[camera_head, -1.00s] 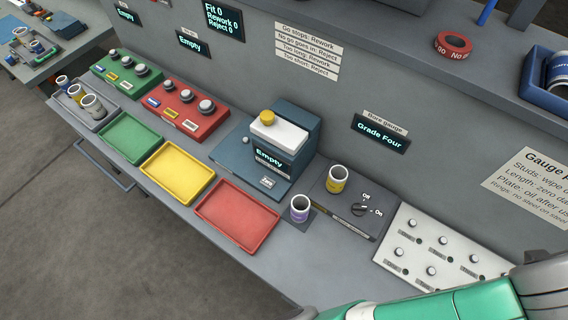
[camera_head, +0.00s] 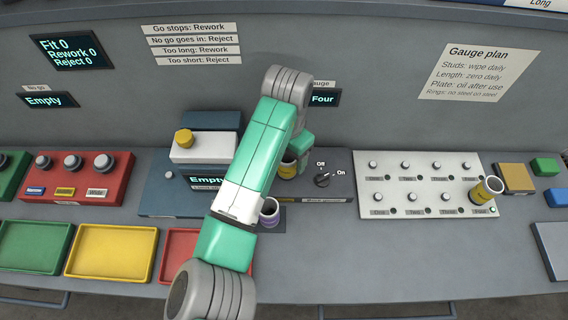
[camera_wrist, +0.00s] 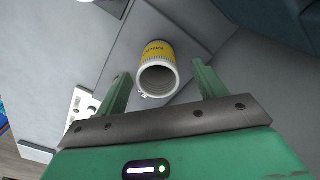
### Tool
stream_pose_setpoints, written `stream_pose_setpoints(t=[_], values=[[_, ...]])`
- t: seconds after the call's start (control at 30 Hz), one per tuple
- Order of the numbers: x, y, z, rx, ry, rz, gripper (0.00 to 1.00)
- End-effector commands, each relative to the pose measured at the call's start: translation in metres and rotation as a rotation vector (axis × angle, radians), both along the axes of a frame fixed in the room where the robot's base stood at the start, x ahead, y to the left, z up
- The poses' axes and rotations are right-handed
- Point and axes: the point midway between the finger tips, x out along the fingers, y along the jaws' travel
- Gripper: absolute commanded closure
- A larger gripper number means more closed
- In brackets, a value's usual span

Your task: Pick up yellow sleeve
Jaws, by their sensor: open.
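A yellow sleeve with a white rim (camera_head: 288,168) stands on the dark bore gauge block, partly hidden behind my arm. In the wrist view, the yellow sleeve (camera_wrist: 156,52) shows its open end between and beyond my fingers. My gripper (camera_wrist: 161,74) is open, with one finger to each side of the sleeve and a gap visible on both sides. In the head view my gripper (camera_head: 299,155) is mostly hidden by the arm, close to this sleeve. Another yellow sleeve (camera_head: 485,192) stands tilted-looking at the right end of the white stud plate (camera_head: 424,190).
A purple-marked sleeve (camera_head: 269,212) stands just in front of the bore gauge block (camera_head: 337,187), close to my arm. A blue-grey gauge (camera_head: 165,200) is at left. Green (camera_head: 32,245), yellow (camera_head: 111,250) and red trays line the front. The front bench right of centre is clear.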

Motion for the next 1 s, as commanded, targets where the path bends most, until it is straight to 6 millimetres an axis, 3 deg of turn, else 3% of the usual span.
stream_pose_setpoints(t=[0.13,0.4,0.6,0.9,1.0], values=[[0.0,0.0,-0.008,-0.001,-0.002,0.0,0.3],[-0.003,-0.002,-0.051,0.0,-0.001,0.0,0.3],[-0.003,-0.002,-0.051,0.0,-0.003,0.0,0.32],[-0.003,-0.002,-0.051,0.0,-0.003,0.0,0.9],[-0.003,-0.002,-0.05,0.0,-0.004,0.0,0.95]])
